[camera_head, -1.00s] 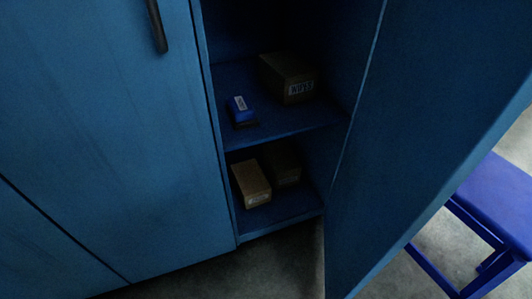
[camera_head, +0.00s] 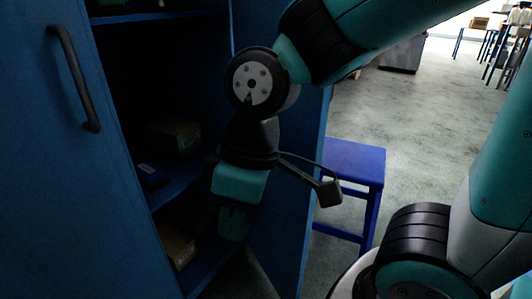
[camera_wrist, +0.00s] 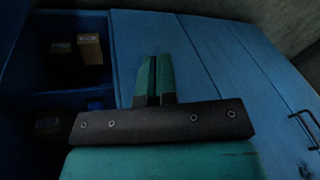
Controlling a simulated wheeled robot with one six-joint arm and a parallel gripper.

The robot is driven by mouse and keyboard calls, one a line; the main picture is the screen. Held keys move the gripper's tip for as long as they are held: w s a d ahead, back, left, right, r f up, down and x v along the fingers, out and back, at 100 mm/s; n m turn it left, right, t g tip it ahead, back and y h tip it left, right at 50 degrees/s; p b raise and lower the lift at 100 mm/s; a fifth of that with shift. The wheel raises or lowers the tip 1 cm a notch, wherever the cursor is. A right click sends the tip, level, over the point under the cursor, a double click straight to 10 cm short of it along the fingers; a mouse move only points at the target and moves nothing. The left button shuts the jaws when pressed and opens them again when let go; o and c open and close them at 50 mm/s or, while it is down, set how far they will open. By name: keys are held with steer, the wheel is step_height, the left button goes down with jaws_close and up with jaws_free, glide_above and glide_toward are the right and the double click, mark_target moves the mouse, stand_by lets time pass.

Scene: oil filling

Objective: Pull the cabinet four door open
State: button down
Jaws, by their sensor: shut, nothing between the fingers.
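The blue cabinet stands with its right door (camera_head: 287,225) swung open, and my arm hangs in front of that door. The left door (camera_head: 40,170) is closed and has a long black handle (camera_head: 74,80). My gripper (camera_head: 233,228) points down in front of the open compartment, its teal fingers together and empty. In the wrist view my gripper (camera_wrist: 154,75) shows shut over a blue door panel (camera_wrist: 190,75), clear of the black handle (camera_wrist: 304,128) at the far right. My arm hides much of the open door, and its handle does not show.
Shelves hold a brown box (camera_head: 174,136), a blue item (camera_head: 150,174) and a lower box (camera_head: 178,245). A blue stool (camera_head: 355,162) stands close to the right of the open door. Grey floor (camera_head: 400,120) is clear beyond it.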

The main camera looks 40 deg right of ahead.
steer(key=w+r+n+g+h+p, duration=0.1)
steer(key=w+r+n+h+p, duration=0.1)
steer(key=w+r+n+p, duration=0.35)
steer(key=n+h+p, duration=1.1)
steer(key=n+p, duration=0.9)
steer(key=p, duration=0.5)
glide_toward(301, 162)
steer(key=x, duration=0.5)
steer(key=shift+f, duration=0.45)
steer(key=shift+s+d, duration=0.1)
steer(key=shift+d, duration=0.5)
